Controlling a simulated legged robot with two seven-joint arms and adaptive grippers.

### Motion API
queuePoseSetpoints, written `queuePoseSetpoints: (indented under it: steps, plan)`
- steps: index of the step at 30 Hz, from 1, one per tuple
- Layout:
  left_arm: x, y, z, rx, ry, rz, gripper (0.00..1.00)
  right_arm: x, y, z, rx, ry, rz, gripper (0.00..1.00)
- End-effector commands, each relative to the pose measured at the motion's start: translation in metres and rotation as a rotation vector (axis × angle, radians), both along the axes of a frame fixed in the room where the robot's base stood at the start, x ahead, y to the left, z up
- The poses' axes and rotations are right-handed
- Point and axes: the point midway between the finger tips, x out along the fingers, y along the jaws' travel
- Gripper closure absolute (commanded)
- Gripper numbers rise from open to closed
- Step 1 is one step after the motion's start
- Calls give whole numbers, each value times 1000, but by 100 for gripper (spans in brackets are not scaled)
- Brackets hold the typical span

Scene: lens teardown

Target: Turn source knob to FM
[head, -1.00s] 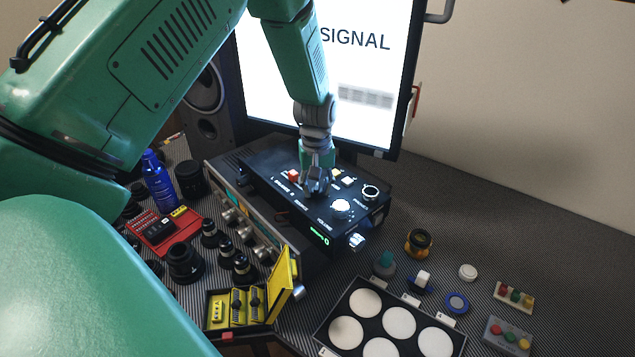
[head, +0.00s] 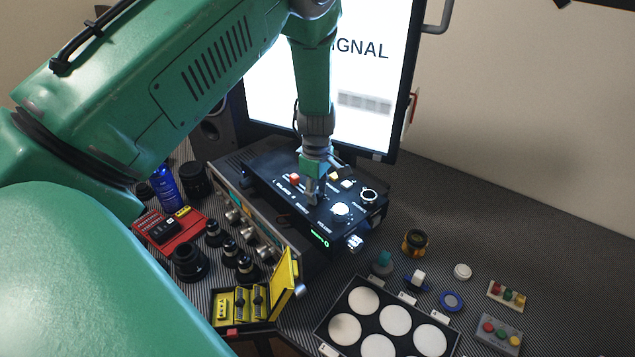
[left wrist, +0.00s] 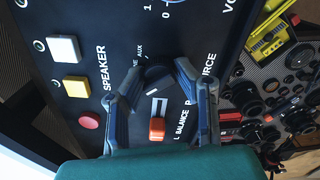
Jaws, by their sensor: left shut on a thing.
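The black amplifier (head: 290,205) has a top panel with the source knob (left wrist: 157,74), a small dark knob between the AUX and SOURCE lettering in the left wrist view. My left gripper (head: 313,199) points down onto this panel. In the left wrist view its two fingers (left wrist: 158,82) are closed on opposite sides of the knob. A pale mark shows on the knob, but I cannot read its setting. The FM label is not readable, and the fingers cover part of the lettering. In the head view the fingers hide the knob. My right gripper is not in view.
An orange balance slider (left wrist: 157,128) lies close to the fingers. The monitor (head: 370,70) rises behind. Lenses and a yellow case (head: 284,285) crowd the front left.

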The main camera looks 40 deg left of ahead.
Motion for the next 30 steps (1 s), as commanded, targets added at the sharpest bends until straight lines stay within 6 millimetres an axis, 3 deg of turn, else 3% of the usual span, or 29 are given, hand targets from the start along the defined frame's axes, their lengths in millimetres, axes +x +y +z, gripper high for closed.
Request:
queuePoseSetpoints:
  steps: [9, 25, 26, 27, 30]
  plan:
    - [3, -1, 1, 1, -6, 113, 100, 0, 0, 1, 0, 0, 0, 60]
    - [4, 0, 2, 1, -8, 134, 100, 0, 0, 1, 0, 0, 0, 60]
    - [4, 0, 2, 1, -8, 134, 63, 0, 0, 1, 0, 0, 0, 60]
    - [4, 0, 1, 1, -8, 134, 54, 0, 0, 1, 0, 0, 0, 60]
    - [3, 0, 1, 1, -6, 133, 54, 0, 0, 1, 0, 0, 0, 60]
